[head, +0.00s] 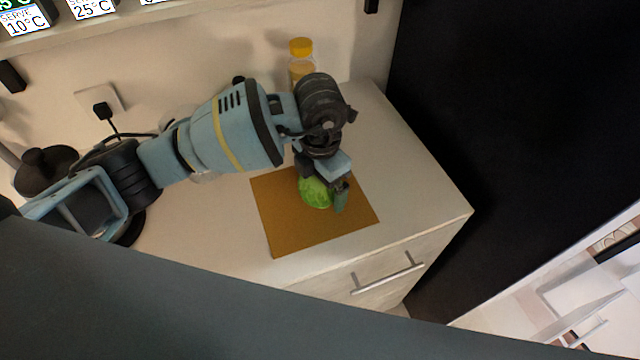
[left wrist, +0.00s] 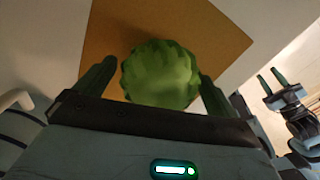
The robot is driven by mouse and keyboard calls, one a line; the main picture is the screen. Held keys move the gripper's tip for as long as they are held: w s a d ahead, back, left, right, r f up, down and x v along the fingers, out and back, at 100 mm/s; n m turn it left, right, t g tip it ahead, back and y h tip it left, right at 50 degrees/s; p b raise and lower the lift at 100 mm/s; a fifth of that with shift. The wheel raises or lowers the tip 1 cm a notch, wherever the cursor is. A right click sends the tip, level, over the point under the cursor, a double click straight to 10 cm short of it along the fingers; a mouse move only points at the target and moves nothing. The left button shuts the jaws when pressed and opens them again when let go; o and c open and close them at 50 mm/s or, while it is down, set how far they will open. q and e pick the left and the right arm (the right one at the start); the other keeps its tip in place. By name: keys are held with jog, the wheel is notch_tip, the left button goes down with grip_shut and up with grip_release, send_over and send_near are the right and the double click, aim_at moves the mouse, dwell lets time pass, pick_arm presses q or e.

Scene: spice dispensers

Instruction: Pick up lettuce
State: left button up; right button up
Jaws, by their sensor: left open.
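The lettuce (head: 315,194) is a round green head resting on a brown board (head: 275,225) on the counter. My left gripper (head: 323,183) is directly above it, pointing down. In the left wrist view the lettuce (left wrist: 160,72) sits between the two fingers of my left gripper (left wrist: 157,75), which are open on either side of it. I cannot tell whether either finger touches it. What appears to be my right gripper (left wrist: 271,80) shows at the right of the left wrist view, away from the lettuce, with its fingers apart and nothing between them.
A bottle with a yellow cap (head: 301,48) stands at the back of the counter, behind my left wrist. A dark pot (head: 45,165) is at the far left. A tall black panel (head: 490,110) rises right of the counter. The counter (head: 425,190) right of the board is clear.

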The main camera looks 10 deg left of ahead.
pick_arm(q)
notch_tip(320, 180, down, 2)
jog(key=c, duration=1.2)
jog(key=shift+r, duration=0.15)
jog(key=shift+r, duration=0.55)
notch_tip(320, 180, up, 2)
jog(key=shift+r, duration=0.1)
jog(key=s+d, duration=0.3)
jog(key=s+d+r, duration=0.1)
jog(key=s+d, duration=0.7)
jog(key=shift+s+d+r+b, duration=0.2)
jog(key=shift+r+b, duration=0.05)
jog(key=shift+b, duration=0.15)
